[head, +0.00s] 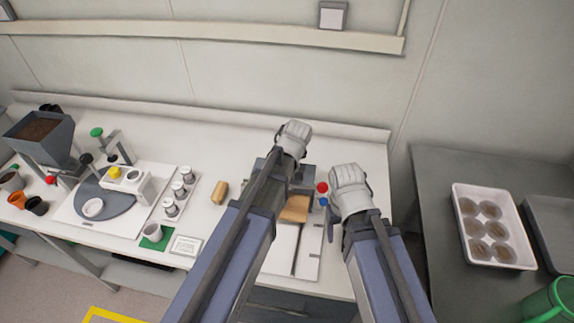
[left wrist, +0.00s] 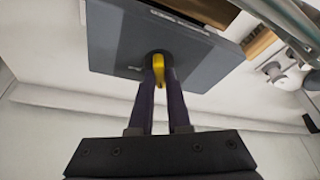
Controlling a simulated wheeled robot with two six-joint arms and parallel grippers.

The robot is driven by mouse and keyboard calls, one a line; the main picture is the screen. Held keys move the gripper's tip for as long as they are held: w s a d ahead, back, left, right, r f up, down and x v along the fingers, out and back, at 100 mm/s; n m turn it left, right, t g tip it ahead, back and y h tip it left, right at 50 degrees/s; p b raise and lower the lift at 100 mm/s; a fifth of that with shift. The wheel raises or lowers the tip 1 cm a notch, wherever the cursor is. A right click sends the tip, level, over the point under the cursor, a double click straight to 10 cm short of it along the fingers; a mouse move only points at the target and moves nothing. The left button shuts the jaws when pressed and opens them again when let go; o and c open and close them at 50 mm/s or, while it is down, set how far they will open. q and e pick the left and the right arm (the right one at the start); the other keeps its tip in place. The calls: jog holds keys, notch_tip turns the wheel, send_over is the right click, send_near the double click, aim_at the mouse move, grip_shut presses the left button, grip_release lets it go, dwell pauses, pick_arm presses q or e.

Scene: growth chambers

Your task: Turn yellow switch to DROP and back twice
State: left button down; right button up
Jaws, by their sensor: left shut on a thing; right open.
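The yellow switch (left wrist: 160,68) stands out from the face of a dark grey box (left wrist: 115,40) in the left wrist view. My left gripper (left wrist: 166,82) is shut on it, with one dark finger on each side. The fingers hide part of the switch, and the small lettering on the box is too small to read. In the head view the grey box (head: 305,178) is partly behind my left arm, and the switch and left fingertips are hidden. My right gripper (head: 333,226) is open and empty, hanging beside the front right of the device.
Red (head: 321,188) and blue (head: 323,201) knobs stand close to my right gripper. A tan panel (head: 295,209) lies before the box. Left are a tan block (head: 220,191), white jars (head: 179,189) and a hopper (head: 40,130). A tray of dishes (head: 508,255) sits on the right table.

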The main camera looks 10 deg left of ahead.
pick_arm(q)
jog(key=shift+d+n+g+y, duration=0.1)
jog(key=shift+n+g+y, duration=0.35)
jog(key=shift+n, duration=1.25)
jog(key=c, duration=0.9)
grip_release()
jog(key=shift+o, duration=0.2)
jog(key=shift+r+y, duration=0.1)
jog(key=shift+y, duration=0.15)
jog(key=p+v, duration=0.7)
jog(key=shift+r, duration=0.35)
jog(key=shift+s+f, duration=0.1)
jog(key=shift+s, duration=0.05)
